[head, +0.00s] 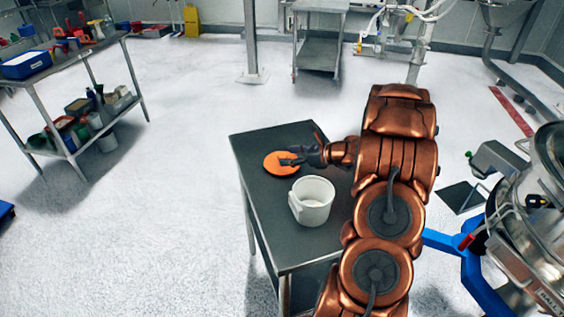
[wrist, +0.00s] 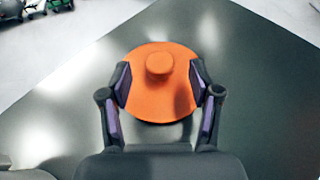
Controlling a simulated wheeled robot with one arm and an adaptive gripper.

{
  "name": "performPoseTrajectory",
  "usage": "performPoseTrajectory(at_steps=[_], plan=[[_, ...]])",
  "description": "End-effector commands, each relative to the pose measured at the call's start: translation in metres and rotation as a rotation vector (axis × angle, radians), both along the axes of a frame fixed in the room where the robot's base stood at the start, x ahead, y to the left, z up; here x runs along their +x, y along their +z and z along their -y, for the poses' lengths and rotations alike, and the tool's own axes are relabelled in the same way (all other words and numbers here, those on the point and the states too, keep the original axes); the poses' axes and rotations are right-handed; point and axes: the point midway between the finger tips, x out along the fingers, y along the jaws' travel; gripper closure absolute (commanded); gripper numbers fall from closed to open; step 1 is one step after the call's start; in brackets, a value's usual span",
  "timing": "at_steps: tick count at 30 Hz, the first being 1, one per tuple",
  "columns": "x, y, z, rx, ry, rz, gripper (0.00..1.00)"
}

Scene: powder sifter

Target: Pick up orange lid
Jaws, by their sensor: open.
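The orange lid (head: 277,165) is a round disc lying on the dark metal table, near its far left corner in the head view. In the wrist view the lid (wrist: 160,95) shows a raised round knob (wrist: 159,62) at its upper middle. My gripper (head: 291,161) is over the right part of the lid in the head view. In the wrist view my gripper (wrist: 160,82) is open, with one finger on each side of the knob and space between them and it. I cannot tell the height of the fingers above the lid.
A white bucket (head: 312,201) stands open on the dark table (head: 286,245), just in front of the lid. A steel machine with a blue base (head: 478,280) stands at the right. A cluttered shelf table (head: 75,62) is at the far left. The floor between is clear.

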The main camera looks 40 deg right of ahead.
Motion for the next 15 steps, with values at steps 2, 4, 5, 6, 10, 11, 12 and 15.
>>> performPoseTrajectory(at_steps=[2, 4, 5, 6, 10, 11, 12, 15], plan=[[0.007, -0.003, -0.005, 0.001, 0.002, -0.003, 0.37], [0.013, -0.006, -0.008, 0.000, 0.003, -0.002, 0.37], [0.016, -0.008, -0.010, 0.000, 0.002, -0.001, 0.37], [0.020, -0.010, -0.012, -0.001, 0.003, -0.002, 0.37], [0.026, -0.014, -0.015, -0.001, 0.002, -0.002, 0.37], [0.027, -0.015, -0.015, 0.000, 0.002, -0.001, 0.37], [0.027, -0.015, -0.015, 0.000, 0.001, -0.001, 0.37], [0.027, -0.015, -0.015, 0.000, 0.000, -0.001, 0.37]])
